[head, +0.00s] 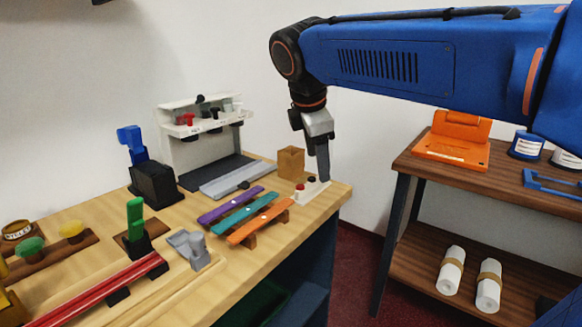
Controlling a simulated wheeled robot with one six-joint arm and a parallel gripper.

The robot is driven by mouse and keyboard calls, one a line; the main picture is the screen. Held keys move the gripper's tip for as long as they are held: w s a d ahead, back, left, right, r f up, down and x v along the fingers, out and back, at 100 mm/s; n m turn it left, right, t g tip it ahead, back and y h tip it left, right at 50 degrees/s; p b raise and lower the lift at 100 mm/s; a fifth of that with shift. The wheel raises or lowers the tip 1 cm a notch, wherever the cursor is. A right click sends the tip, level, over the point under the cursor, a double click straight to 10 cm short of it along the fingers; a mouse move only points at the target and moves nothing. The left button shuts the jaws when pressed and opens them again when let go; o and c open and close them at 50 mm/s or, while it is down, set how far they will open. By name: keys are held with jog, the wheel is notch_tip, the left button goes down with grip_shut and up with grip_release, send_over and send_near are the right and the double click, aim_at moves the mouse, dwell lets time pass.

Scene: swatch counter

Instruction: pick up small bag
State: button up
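A small brown, box-shaped bag (291,162) stands upright at the back right of the wooden counter (262,258); it is the only thing that looks like a small bag. My gripper (324,178) points down just to the right of the bag, above the counter's right end. Its fingers are seen edge-on, so their gap is hidden. A gap shows in the picture between the bag and the fingers. I see nothing hanging from the fingers.
A white block with red and black knobs (309,191) lies right below my gripper. Purple, teal and orange strips (261,222) lie in front of the bag. A white dispenser rack (199,143) stands behind left. A brown shelf (500,182) is at right.

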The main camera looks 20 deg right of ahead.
aim_at(295, 162)
jog(key=w+a+r+n+h, duration=0.2)
jog(key=w+a+r+n, duration=0.55)
jog(key=w, duration=0.25)
jog(key=x, duration=1.7)
jog(key=shift+f, duration=0.2)
jog(key=c, duration=1.1)
